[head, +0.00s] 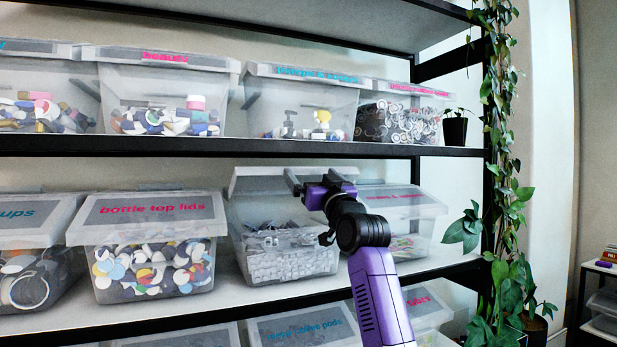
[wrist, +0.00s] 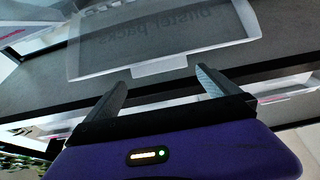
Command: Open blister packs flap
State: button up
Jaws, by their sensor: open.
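The blister packs bin (head: 290,262) is a clear box of pale packs on the middle shelf, right of the bottle top lids bin. Its clear flap (head: 262,183) appears raised: its label face does not show in the head view, and the bin's upper front looks open. In the wrist view the flap (wrist: 165,68), with "blister packs" lettering, fills the upper middle. My gripper (head: 296,184) is at the flap's right part. In the wrist view my gripper (wrist: 162,84) has its fingers apart, with the flap's pale lip just beyond the tips. Contact cannot be told.
The bottle top lids bin (head: 155,255) stands to the left, and another lidded bin (head: 405,225) is close on the right, partly behind my arm. The upper shelf edge (head: 200,145) runs above. A hanging plant (head: 500,150) trails at the right end.

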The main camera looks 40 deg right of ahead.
jog(key=b+v, duration=0.1)
jog(key=v, duration=0.3)
jog(key=shift+r, duration=0.1)
dwell(0.4)
